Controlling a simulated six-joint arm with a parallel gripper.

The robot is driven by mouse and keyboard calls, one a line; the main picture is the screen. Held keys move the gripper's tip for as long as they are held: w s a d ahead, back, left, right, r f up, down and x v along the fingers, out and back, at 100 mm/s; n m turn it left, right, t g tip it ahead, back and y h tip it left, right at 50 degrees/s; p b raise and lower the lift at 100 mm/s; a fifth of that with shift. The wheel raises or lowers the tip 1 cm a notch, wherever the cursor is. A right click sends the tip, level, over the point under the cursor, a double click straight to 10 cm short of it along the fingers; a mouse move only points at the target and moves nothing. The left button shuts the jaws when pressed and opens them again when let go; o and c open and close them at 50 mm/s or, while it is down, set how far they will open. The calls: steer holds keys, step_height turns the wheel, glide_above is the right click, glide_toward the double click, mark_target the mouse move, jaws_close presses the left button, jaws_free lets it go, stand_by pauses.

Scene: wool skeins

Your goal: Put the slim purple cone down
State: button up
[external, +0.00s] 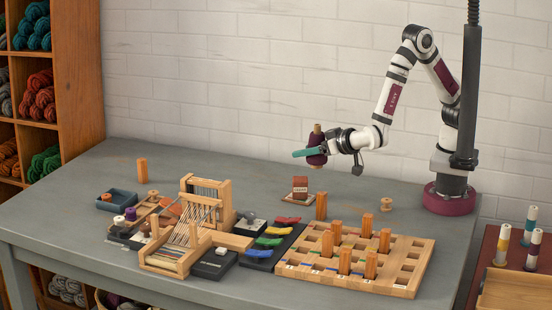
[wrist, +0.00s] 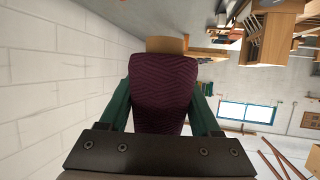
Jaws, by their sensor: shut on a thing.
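The slim purple cone (external: 317,150) is held upright in the air above the back of the grey table. My gripper (external: 308,153) is shut on it, with teal fingers on its sides. In the wrist view the dark purple wound yarn of the cone (wrist: 163,92) fills the middle, between the two teal fingers (wrist: 160,108). A tan core end shows beyond the yarn. The cone touches nothing but my fingers.
A wooden board (external: 408,273) with square pockets and several orange posts stands at front right. A small wooden loom (external: 182,255) stands left of it. The back left of the table is mostly clear.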

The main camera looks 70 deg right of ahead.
steer(key=w+d+m+h, duration=0.1)
steer(key=w+d, duration=0.6)
steer(key=w, duration=0.3)
steer(key=w+d+h, duration=0.1)
steer(key=w+d, duration=0.5)
steer(key=w, duration=0.3)
steer(key=shift+y, duration=0.4)
steer(key=w+a+f, duration=0.1)
steer(key=a+f, duration=0.2)
steer(key=w+a+f, duration=0.1)
steer(key=a+f, duration=0.3)
steer(key=w+a+f, duration=0.1)
steer(key=a+f, duration=0.2)
steer(key=f, duration=0.1)
steer(key=shift+a, duration=0.25)
steer(key=shift+g, duration=0.3)
step_height(320, 180, down, 4)
steer(key=shift+a+f, duration=0.1)
steer(key=shift+a, duration=0.05)
steer(key=shift+f, duration=0.1)
steer(key=o, duration=1.5)
